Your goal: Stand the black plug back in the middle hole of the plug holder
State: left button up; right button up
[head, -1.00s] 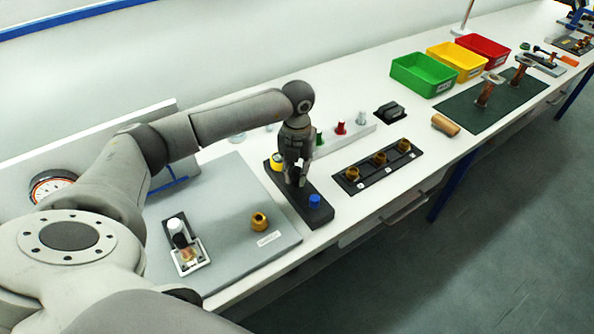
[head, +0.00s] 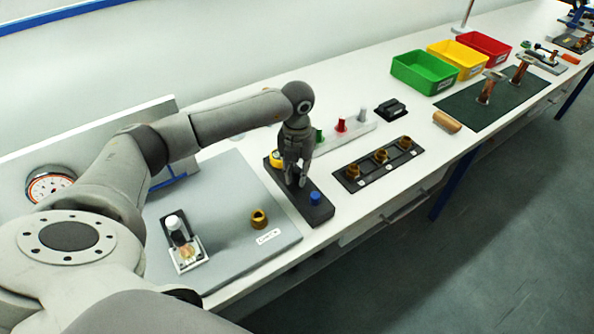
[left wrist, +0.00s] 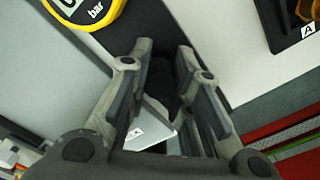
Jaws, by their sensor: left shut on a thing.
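The plug holder (head: 323,212) is a long black block on the bench. A blue plug (head: 315,197) stands at its near end, and a yellow round piece (head: 275,158) shows at its far end. My left gripper (head: 296,182) points down over the middle of the holder, its fingers shut on the black plug. In the left wrist view the black plug (left wrist: 161,76) is a dark shape between the fingers, hard to tell from the black holder behind it. The middle hole is hidden by the gripper, so I cannot tell whether the plug is in it. My right gripper is not in view.
A grey board (head: 222,205) with a brass fitting (head: 259,218) lies left of the holder. A black rack (head: 349,186) with brass fittings lies to the right. Behind it stands a white strip (head: 357,133) with red and green pieces. Green, yellow and red bins stand further right.

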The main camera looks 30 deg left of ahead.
aim_at(297, 170)
pick_arm(q)
jog(key=shift+f+b, duration=0.4)
jog(key=shift+f, duration=0.25)
jog(key=o, duration=1)
jog(key=shift+c, duration=0.2)
jog(key=shift+r, duration=0.2)
notch_tip(297, 170, up, 12)
jog(key=shift+f, duration=0.15)
